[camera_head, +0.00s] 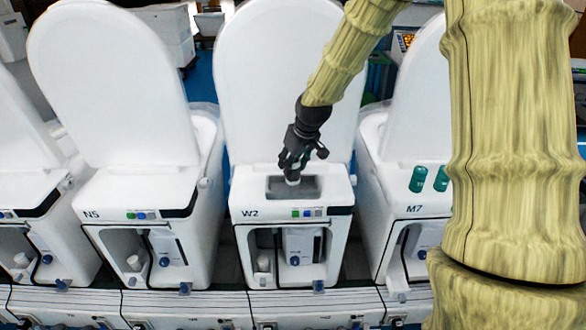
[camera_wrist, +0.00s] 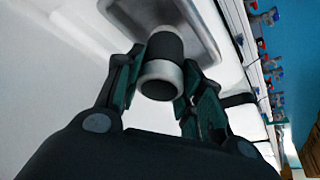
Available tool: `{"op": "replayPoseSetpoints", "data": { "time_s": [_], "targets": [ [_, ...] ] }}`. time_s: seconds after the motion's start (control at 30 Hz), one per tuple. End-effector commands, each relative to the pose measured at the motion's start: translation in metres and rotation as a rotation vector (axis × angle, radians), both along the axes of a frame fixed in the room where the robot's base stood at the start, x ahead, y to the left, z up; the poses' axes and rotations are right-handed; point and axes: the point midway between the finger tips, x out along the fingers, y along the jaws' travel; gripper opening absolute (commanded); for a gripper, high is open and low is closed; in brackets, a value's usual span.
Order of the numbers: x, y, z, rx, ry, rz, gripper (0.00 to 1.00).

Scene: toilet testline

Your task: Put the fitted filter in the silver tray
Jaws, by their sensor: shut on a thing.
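My gripper (camera_head: 293,166) is over the front top of the middle toilet unit, marked W2. It is shut on a small cylindrical filter (camera_wrist: 160,80), dark with a pale grey band, which sits between the two fingers in the wrist view. In the head view only a pale bit of the filter (camera_head: 292,181) shows under the fingers. The silver tray (camera_head: 310,187) is a rectangular recess in the W2 top, and its rim shows at the top of the wrist view (camera_wrist: 208,35). The filter overlaps the tray in both views; I cannot tell whether it touches the tray floor.
The raised white lid (camera_head: 270,80) of W2 stands behind my gripper. Unit N5 (camera_head: 130,190) is at the left and unit M7 (camera_head: 395,200) at the right, with two green cylinders (camera_head: 429,179) on its top.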

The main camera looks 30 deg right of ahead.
Motion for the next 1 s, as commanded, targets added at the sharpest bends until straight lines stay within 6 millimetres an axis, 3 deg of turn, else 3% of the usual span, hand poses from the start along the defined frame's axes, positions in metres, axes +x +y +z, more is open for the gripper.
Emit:
{"op": "replayPoseSetpoints", "data": {
  "time_s": [0.3,0.73,0.77,0.8,0.87,1.0],
  "targets": [
    [-0.001,0.0,-0.025,0.0,0.0,0.0,0.13],
    [0.0,0.0,-0.032,0.0,0.0,0.0,0.13],
    [-0.001,0.0,-0.031,0.0,0.0,0.0,0.41],
    [-0.001,0.0,-0.031,0.0,0.0,0.0,0.49],
    [-0.001,0.0,-0.031,0.0,0.0,0.0,0.59],
    [-0.001,0.0,-0.031,0.0,0.0,0.0,0.59]
  ]
}}
